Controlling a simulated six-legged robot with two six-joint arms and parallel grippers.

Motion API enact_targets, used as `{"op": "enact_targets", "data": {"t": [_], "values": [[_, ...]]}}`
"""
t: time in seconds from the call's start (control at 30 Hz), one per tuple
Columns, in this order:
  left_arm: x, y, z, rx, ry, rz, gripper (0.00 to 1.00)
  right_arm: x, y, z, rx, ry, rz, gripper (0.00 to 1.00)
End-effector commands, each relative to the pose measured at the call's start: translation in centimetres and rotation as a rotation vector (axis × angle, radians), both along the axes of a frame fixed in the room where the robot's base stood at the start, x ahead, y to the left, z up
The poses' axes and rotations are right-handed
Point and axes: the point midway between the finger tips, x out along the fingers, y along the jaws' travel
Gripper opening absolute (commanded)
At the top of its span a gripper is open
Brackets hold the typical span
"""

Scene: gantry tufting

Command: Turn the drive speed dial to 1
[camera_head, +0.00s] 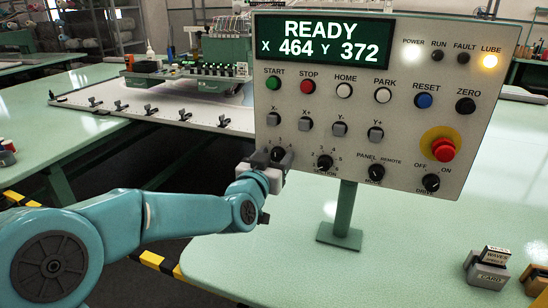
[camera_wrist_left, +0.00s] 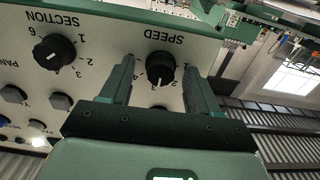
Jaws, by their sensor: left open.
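The speed dial (camera_head: 277,154) is a black round knob at the lower left of the grey control panel (camera_head: 300,215). In the left wrist view the speed dial (camera_wrist_left: 161,70) sits under the printed word SPEED, with small numbers around it. Its white mark points toward the bottom of that picture; I cannot tell surely which number it meets. My left gripper (camera_head: 268,161) is at the panel, and in the wrist view its open fingers (camera_wrist_left: 160,80) stand on either side of the dial, with gaps showing. My right gripper is not in view.
The section dial (camera_head: 324,162) is just right of the speed dial, then the panel/remote mode dial (camera_head: 376,172) and drive switch (camera_head: 431,183). Jog buttons (camera_head: 273,119) sit just above. A red emergency stop (camera_head: 443,150) is at the right. The display (camera_head: 322,40) reads READY.

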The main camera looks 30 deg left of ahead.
Motion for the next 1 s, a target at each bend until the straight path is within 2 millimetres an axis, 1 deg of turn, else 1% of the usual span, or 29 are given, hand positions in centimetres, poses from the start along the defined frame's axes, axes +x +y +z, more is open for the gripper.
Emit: {"op": "enact_targets", "data": {"t": [0.07,0.1,0.17,0.2,0.27,0.47,0.63,0.77,1.0], "values": [[0.0,0.0,0.0,0.0,0.0,0.0,0.61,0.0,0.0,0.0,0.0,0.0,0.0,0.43],[0.0,0.0,0.0,0.0,0.0,0.0,0.58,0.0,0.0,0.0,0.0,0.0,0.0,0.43],[0.0,0.0,0.0,0.0,0.0,0.0,0.38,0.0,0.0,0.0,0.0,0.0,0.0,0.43],[0.0,0.0,0.0,0.0,0.0,0.0,0.25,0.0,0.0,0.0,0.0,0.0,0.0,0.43],[0.0,0.0,0.0,0.0,0.0,0.0,0.06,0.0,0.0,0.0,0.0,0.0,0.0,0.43],[-0.1,0.0,0.0,-0.005,-0.001,0.0,0.06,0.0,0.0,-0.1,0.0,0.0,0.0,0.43],[-0.1,0.0,-0.2,-0.043,-0.012,0.0,0.06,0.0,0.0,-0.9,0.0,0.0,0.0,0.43],[-0.1,0.0,-0.4,-0.108,-0.028,0.0,0.06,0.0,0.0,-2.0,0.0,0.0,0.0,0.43],[-0.1,0.1,-0.5,-0.302,-0.076,0.0,0.06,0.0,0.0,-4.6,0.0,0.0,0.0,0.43]]}}
